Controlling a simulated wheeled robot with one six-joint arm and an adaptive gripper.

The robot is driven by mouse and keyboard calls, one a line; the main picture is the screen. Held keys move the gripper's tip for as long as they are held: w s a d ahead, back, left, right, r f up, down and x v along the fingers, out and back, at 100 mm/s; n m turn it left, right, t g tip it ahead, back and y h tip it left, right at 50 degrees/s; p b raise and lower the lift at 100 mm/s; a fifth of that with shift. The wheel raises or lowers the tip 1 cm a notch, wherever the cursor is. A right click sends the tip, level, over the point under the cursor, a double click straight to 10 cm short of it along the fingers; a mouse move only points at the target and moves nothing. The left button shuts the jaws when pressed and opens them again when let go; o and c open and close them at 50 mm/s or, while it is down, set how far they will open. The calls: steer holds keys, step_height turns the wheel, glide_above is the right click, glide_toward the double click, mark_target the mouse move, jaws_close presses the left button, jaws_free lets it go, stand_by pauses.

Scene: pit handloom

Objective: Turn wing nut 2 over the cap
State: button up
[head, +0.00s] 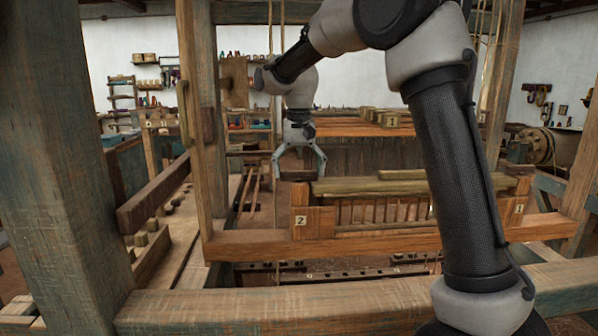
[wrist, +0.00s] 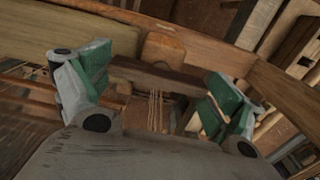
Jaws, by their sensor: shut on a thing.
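My gripper (head: 300,172) points down above the left end of the batten, over the block with the label 2 (head: 300,220). Its fingers are wide apart and shut on a dark wooden bar, which I take as wing nut 2 (head: 298,175). In the wrist view the green finger pads of my gripper (wrist: 155,92) stand at either end of this dark bar (wrist: 165,78). The olive-brown cap (head: 370,185) lies along the top of the reed frame, to the right of the gripper. The contact at the fingertips is too small to see clearly.
A block with the label 1 (head: 518,208) is at the batten's right end. A thick loom post (head: 200,130) stands left of my gripper. A heavy front beam (head: 250,305) crosses below. Warp threads hang beyond the bar in the wrist view.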

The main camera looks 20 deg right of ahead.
steer(key=o, duration=0.7)
step_height(320, 180, up, 12)
stand_by(0.4)
